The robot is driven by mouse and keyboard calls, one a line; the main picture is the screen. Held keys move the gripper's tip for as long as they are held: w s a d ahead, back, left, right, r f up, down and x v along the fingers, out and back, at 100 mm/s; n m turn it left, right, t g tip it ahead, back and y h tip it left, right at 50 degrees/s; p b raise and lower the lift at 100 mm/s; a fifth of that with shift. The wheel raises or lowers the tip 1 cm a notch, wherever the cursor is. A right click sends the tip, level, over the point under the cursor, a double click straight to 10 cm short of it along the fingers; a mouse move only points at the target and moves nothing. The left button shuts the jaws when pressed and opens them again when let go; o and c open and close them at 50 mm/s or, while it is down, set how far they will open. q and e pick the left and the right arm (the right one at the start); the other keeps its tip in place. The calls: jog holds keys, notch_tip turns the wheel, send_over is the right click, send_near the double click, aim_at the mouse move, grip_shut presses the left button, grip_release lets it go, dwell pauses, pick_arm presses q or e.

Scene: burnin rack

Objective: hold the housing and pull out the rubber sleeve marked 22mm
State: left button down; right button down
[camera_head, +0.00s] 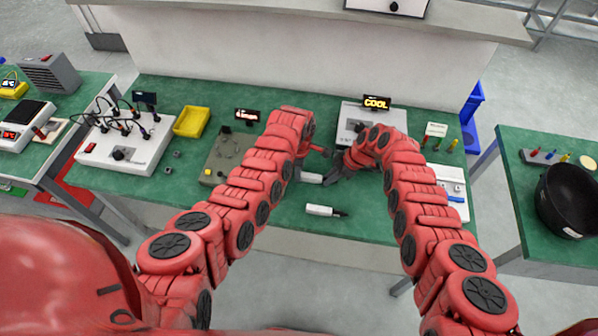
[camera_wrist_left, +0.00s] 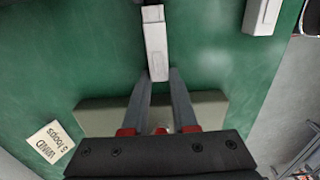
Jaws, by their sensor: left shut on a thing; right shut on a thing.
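A white housing (camera_head: 311,178) is held level above the green bench between my two grippers. It also shows in the left wrist view (camera_wrist_left: 155,45), clamped at its near end by my left gripper (camera_wrist_left: 158,76). In the head view the left gripper (camera_head: 299,172) is at the housing's left end. My right gripper (camera_head: 332,175) is shut at the opposite end, where a dark piece shows; its fingers largely hide the sleeve, and no 22mm mark is legible. A second white housing (camera_head: 321,210) with a black tip lies on the bench nearer to me.
A grey-beige fixture (camera_head: 223,158), a yellow tray (camera_head: 191,121) and a white device with leads (camera_head: 124,143) stand left. A white unit with a COOL display (camera_head: 376,103) stands behind my right arm. A small card (camera_wrist_left: 50,142) lies on the bench. The front bench strip is mostly clear.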

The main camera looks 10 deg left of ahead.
aim_at(342, 185)
jog(key=shift+d, duration=0.1)
dwell(0.7)
pick_arm(q)
jog(key=shift+a, duration=0.1)
pick_arm(e)
jog(key=shift+d, duration=2.9)
jog(key=shift+r, duration=0.1)
